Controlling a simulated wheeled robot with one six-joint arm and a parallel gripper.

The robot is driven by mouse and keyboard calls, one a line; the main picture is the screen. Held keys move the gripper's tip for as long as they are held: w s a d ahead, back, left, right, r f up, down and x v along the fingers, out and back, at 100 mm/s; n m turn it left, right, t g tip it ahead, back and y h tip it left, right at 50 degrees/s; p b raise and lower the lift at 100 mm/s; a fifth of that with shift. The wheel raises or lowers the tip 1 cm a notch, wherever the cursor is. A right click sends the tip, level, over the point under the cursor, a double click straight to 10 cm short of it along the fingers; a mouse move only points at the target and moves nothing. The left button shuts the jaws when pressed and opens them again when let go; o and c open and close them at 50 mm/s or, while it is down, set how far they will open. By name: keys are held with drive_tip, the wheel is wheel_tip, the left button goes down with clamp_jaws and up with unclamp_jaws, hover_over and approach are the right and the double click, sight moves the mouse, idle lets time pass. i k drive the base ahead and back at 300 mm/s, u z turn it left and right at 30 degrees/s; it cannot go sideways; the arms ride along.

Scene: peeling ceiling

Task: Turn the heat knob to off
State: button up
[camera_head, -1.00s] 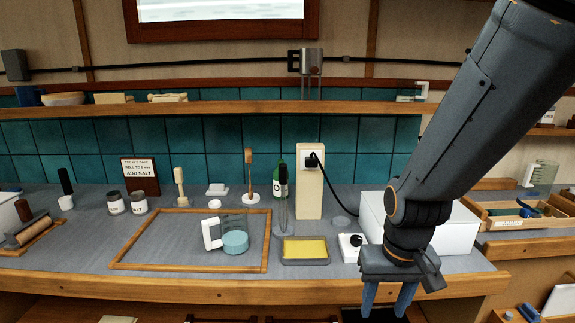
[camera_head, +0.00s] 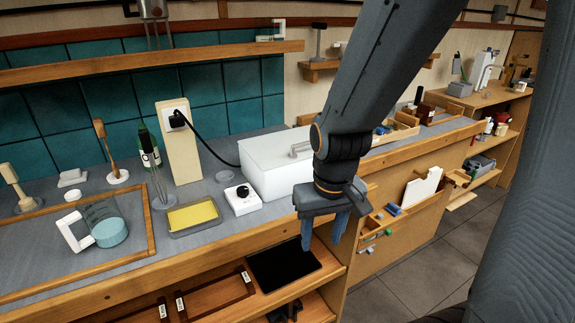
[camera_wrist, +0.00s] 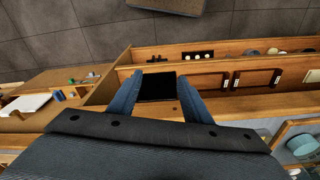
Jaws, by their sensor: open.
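The heat knob (camera_head: 242,191) is a small black dial on a white square box (camera_head: 245,204). The box stands on the grey counter between the yellow tray and the white lidded container. My gripper (camera_head: 322,240) hangs to the right of the knob and in front of the counter edge, pointing down, open and empty. In the wrist view my gripper's two blue fingers (camera_wrist: 157,92) are spread over the lower shelf area. The knob is not clearly visible in the wrist view. Its exact setting is too small to read.
A white lidded container (camera_head: 275,165) with a black cable stands right behind the knob box. A yellow-filled tray (camera_head: 192,216) lies to its left, beside a clear mug (camera_head: 105,228). The wooden counter edge (camera_head: 220,249) runs in front. Open shelves below hold a black panel (camera_head: 283,262).

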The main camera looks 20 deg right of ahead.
sight(243, 192)
drive_tip(key=z, duration=0.1)
drive_tip(key=k, duration=1.6)
drive_tip(key=z, duration=0.65)
drive_tip(key=i, duration=1.35)
drive_tip(key=u, duration=0.6)
drive_tip(key=i, duration=0.75)
drive_tip(key=u, duration=0.6)
